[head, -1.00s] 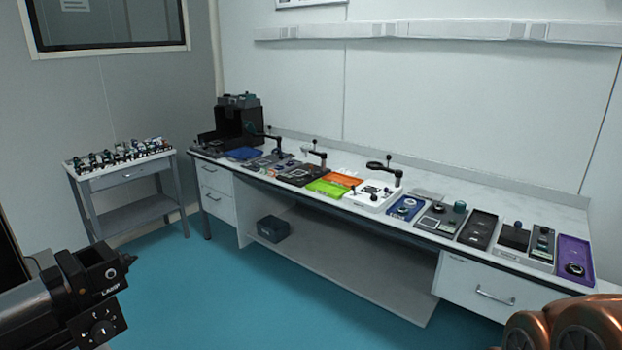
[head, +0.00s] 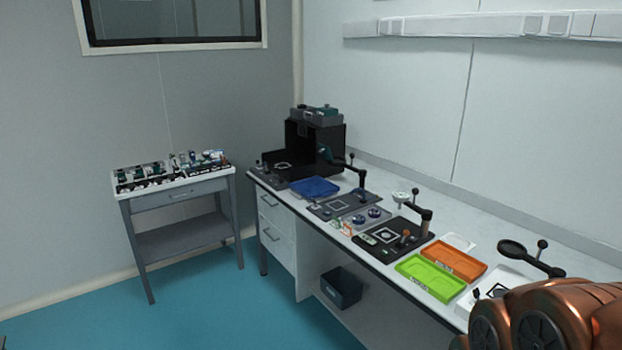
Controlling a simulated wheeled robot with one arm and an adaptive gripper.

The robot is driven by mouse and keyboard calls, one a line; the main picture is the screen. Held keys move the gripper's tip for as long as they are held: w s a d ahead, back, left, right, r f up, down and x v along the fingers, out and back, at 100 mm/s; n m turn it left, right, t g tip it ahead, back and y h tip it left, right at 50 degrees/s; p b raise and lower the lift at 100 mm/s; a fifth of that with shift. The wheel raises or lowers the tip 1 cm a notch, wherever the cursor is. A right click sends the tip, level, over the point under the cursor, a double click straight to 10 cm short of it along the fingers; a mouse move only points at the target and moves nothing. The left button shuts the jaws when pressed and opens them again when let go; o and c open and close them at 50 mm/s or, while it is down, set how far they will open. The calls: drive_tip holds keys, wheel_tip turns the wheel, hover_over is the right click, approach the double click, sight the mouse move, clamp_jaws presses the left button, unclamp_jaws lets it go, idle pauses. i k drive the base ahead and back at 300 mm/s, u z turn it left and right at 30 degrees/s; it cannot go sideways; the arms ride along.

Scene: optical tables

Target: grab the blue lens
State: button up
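I cannot single out a blue lens for certain. Two small round blue pieces (head: 367,216) sit on a grey plate on the long bench (head: 480,231), between a dark plate and a black board. Several small optical parts (head: 170,171) stand in rows on the small side table (head: 180,197) at the left; they are too small to tell apart. A copper-coloured part of my arm fills the lower right corner. My gripper's fingertips do not show.
A blue tray (head: 314,187), a green tray (head: 431,278) and an orange tray (head: 453,261) lie on the bench. A black box-like device (head: 315,143) stands at its far end. A dark bin (head: 341,287) sits below. The blue floor (head: 215,300) in front is clear.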

sight(358, 219)
drive_tip(key=u, duration=0.1)
drive_tip(key=i, duration=1.4)
drive_tip(key=u, duration=0.1)
